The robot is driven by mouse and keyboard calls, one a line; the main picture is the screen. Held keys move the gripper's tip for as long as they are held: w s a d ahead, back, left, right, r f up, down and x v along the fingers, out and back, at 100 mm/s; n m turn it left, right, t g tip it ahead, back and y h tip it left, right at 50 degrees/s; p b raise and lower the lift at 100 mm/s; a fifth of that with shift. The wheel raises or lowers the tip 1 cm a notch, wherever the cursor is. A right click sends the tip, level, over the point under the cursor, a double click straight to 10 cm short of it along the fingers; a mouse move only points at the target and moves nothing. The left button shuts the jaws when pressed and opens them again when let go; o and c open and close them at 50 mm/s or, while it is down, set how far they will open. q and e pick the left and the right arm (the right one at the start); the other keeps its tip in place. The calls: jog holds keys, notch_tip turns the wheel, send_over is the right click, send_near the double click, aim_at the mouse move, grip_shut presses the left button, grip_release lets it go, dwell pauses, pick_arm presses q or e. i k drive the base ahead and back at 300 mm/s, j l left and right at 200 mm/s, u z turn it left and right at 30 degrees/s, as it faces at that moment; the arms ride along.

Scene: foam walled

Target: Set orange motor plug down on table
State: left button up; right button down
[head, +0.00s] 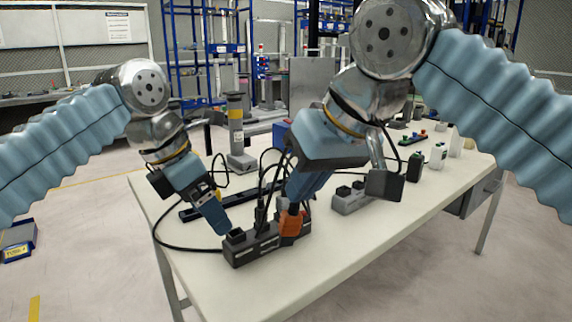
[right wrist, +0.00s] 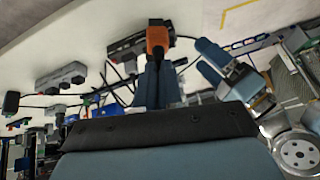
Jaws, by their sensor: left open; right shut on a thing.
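The orange motor plug (head: 290,223) is between the fingers of my right gripper (head: 293,207), which is shut on it. In the right wrist view the orange plug (right wrist: 157,37) shows at the tips of the blue fingers (right wrist: 155,82). The plug overlaps the right end of a dark power strip (head: 250,252); I cannot tell whether it touches the strip. The strip lies on the white table (head: 350,240). My left gripper (head: 220,228) is open, its tips close to a black plug (head: 236,236) at the strip's left end.
A grey power strip (head: 347,203) with black plugs lies to the right. Black cables loop behind the dark strip. A grey post with a yellow band (head: 236,125) stands behind. Bottles (head: 438,155) stand at the far right. The table's front and right-front area is bare.

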aim_at(252, 216)
jog(key=k+l, duration=0.65)
jog(key=l, duration=0.25)
